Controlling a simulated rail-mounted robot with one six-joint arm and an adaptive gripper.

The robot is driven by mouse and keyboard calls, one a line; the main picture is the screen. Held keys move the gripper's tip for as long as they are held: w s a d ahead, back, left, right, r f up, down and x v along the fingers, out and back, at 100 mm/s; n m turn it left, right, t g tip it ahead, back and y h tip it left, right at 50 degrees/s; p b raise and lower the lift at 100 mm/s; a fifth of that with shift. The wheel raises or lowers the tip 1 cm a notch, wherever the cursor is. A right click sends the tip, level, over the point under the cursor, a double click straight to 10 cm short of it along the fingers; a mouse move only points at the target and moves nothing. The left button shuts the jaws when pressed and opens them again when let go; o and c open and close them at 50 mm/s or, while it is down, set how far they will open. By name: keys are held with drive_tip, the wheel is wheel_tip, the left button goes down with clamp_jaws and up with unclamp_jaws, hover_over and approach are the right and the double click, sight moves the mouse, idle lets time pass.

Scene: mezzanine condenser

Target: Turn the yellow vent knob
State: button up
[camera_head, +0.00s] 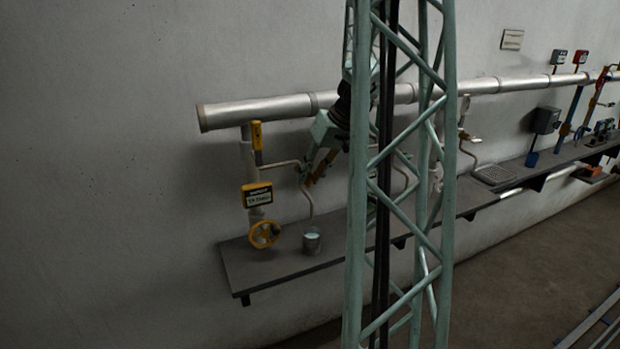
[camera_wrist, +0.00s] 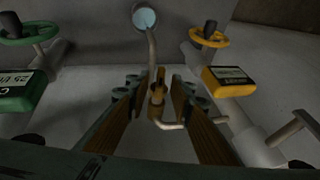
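In the wrist view a small brass-yellow knob (camera_wrist: 157,88) sits on a thin bent pipe, between my fingertips. I take it to be the vent knob. My gripper (camera_wrist: 156,84) is open, with one finger on each side of the knob and visible gaps to both. In the head view my gripper (camera_head: 309,181) reaches down to the thin side pipe (camera_head: 283,163) left of the green lattice mast; the knob is hard to make out there. A yellow handwheel (camera_head: 264,234) and yellow label box (camera_head: 257,195) stand left of it, also in the wrist view at right (camera_wrist: 209,37).
A metal cup (camera_head: 312,241) with pale liquid stands on the dark shelf (camera_head: 262,278) below the thin pipe's outlet. A thick silver pipe (camera_head: 260,110) runs along the wall above. A green handwheel (camera_wrist: 30,35) and green label box (camera_wrist: 22,90) are at left in the wrist view.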

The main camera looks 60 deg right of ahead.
drive_tip(key=shift+w+f, duration=0.1)
drive_tip(key=shift+f, duration=0.05)
drive_tip(key=shift+c, duration=0.2)
clamp_jaws()
